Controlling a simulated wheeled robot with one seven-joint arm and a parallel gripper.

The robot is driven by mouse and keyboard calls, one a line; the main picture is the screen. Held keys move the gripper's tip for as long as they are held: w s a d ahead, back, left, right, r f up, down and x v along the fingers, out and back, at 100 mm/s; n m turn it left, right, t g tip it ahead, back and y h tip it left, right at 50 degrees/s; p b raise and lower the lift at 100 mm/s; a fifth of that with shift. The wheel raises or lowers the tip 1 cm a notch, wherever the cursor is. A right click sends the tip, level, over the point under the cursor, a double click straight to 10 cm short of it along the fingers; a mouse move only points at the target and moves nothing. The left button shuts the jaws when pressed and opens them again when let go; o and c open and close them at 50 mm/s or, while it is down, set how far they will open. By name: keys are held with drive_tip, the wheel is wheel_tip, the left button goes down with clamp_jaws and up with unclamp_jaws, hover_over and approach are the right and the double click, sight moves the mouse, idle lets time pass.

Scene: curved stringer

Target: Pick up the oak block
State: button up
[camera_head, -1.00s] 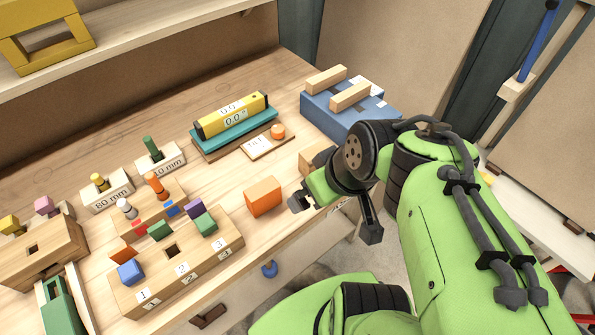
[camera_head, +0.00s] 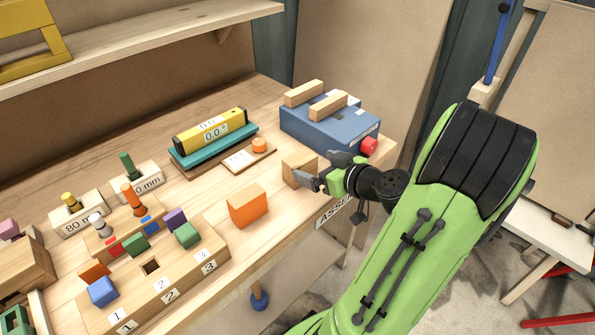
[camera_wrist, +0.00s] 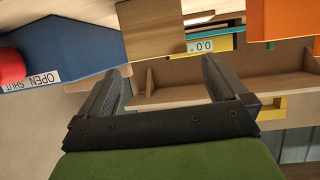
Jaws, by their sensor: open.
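The oak block (camera_head: 297,171) is a light wooden block on the bench, to the right of the orange block and in front of the blue box. It also shows in the wrist view as a wooden face (camera_wrist: 152,28) at the top middle, beyond my fingertips. My gripper (camera_head: 308,183) is at the front right side of the oak block, with its fingers toward it and partly covering it. In the wrist view my gripper (camera_wrist: 166,80) has its two dark fingers spread apart, with nothing held between them. Whether a finger touches the block I cannot tell.
An orange block (camera_head: 247,206) stands left of the oak block. The blue box (camera_head: 330,130), with two wooden bars on top and a red button (camera_head: 369,147), is behind. A small tag board (camera_head: 248,157) lies behind left. The bench's front edge is close.

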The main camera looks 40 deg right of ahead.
sight(305, 161)
drive_tip(key=x, duration=0.8)
drive_tip(key=shift+d+f+b, duration=0.1)
drive_tip(key=shift+d+b, duration=0.1)
drive_tip(key=shift+b, duration=0.1)
drive_tip(key=shift+s, duration=0.1)
drive_tip(key=c, duration=0.8)
drive_tip(key=shift+c, duration=0.6)
